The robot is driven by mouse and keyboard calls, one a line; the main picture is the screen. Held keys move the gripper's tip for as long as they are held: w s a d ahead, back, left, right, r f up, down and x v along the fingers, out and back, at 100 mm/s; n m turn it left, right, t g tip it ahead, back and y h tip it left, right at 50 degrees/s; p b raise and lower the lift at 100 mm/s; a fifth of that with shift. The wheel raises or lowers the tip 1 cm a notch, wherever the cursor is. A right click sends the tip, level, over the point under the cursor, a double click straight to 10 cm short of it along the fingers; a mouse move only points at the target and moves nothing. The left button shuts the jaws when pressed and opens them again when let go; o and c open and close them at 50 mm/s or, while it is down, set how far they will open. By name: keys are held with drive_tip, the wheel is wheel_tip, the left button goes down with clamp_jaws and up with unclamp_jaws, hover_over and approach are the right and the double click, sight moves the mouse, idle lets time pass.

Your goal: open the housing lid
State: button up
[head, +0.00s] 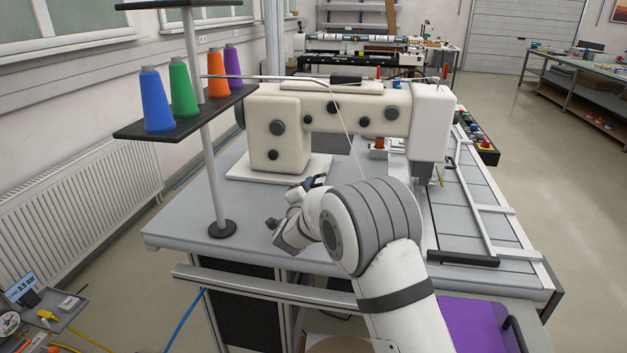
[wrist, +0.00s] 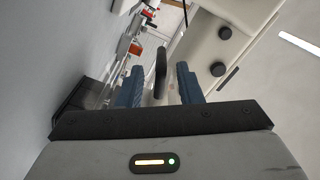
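The cream sewing machine housing (head: 325,103) stands on a grey table. It has several dark round knobs on its front. My gripper (head: 315,182) is low in front of it, above the table. In the wrist view my gripper (wrist: 159,86) has its two blue fingers apart. Cream housing (wrist: 240,30) with dark knobs fills the upper right there. I cannot make out the lid's outline; my arm hides part of the machine's front in the head view.
A thread stand (head: 180,115) with several coloured cones stands left of my gripper, its pole (head: 212,170) rising from the table (head: 185,222). A rail frame (head: 490,215) lies on the right. A purple panel (head: 470,325) is at the lower right.

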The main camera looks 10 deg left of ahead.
drive_tip(key=shift+w+a+p, duration=0.2)
drive_tip(key=shift+w+p, duration=0.05)
drive_tip(key=shift+w, duration=0.95)
drive_tip(key=shift+w+a+p, duration=0.15)
drive_tip(key=shift+w+p, duration=0.05)
drive_tip(key=shift+w, duration=0.95)
clamp_jaws()
